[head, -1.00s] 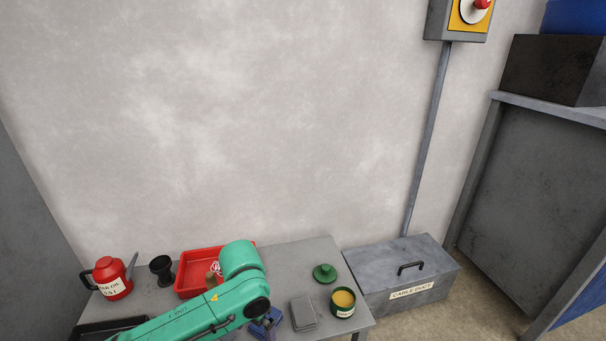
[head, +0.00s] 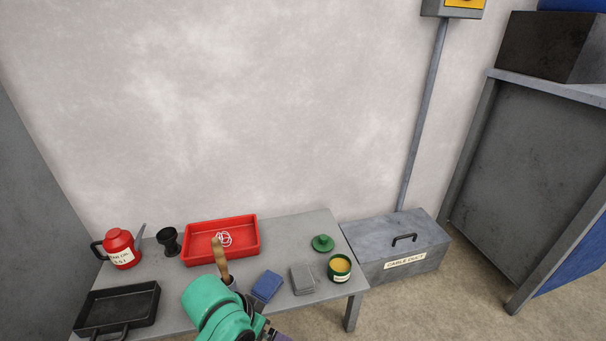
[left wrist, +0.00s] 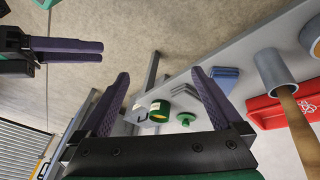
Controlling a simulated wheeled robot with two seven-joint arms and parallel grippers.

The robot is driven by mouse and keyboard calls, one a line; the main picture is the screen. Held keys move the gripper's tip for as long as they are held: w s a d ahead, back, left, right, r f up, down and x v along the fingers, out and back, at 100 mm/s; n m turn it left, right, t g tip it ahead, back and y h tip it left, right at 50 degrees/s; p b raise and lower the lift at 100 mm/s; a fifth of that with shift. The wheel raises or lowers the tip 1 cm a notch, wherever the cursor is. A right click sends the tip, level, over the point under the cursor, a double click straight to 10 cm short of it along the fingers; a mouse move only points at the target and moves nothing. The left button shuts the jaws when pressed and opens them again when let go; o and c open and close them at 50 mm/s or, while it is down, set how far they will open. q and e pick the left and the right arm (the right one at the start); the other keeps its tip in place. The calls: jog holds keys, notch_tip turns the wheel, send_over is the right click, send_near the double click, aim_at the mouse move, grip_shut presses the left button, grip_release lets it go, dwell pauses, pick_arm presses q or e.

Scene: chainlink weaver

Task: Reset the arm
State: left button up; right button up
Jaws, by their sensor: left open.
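My left arm, green, comes in at the bottom of the head view. Part of my left gripper (head: 280,336) shows there at the bottom edge, in front of the table. In the left wrist view my left gripper (left wrist: 161,74) has its two purple fingers spread wide with nothing between them. Beyond the fingers are the table edge and the floor. My right gripper (left wrist: 66,50) shows at the upper left of the left wrist view. Its fingers appear side-on, so their gap is unclear. It is out of the head view.
The table (head: 290,232) holds a red tray (head: 192,255), oil can (head: 120,250), black cup (head: 168,242), black pan (head: 115,305), wooden-handled tool (head: 219,262), blue block (head: 266,286), grey block (head: 303,280), green tin (head: 340,270) and green lid (head: 323,243). A cable duct box (head: 390,243) stands right.

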pick_arm(q)
jog(key=s+a+f+n+y, duration=0.2)
jog(key=s+a, duration=0.2)
jog(key=a, duration=0.4)
jog(key=s+a+f+n+y, duration=0.1)
jog(key=s+a+n+y, duration=0.1)
jog(key=s+a, duration=0.4)
jog(key=w+d+f+t+h, duration=0.2)
jog(key=d+f+t+h, duration=0.15)
jog(key=d, duration=0.35)
jog(key=w+d+f+t+h, duration=0.2)
jog(key=d+t+h, duration=0.15)
jog(key=d, duration=0.45)
jog(key=s+a+r+g+y+p, duration=0.3)
jog(key=s+a+g+y+p, duration=0.3)
jog(key=s+a+p, duration=1.3)
jog(key=s+g+p, duration=0.2)
jog(key=p, duration=1.5)
jog(key=shift+s+a+r+m+g+y, duration=0.2)
jog(key=shift+s+a+m+g+y, duration=0.05)
jog(key=shift+s+m+g+y, duration=0.15)
pick_arm(e)
jog(key=s+d+r+g+h, duration=0.2)
jog(key=s+d+g+h, duration=0.4)
jog(key=s+d, duration=1.3)
jog(key=s+g, duration=0.2)
jog(key=g, duration=0.1)
jog(key=shift+s+d+r+g+h, duration=0.35)
jog(key=shift+s+d+g+h, duration=0.05)
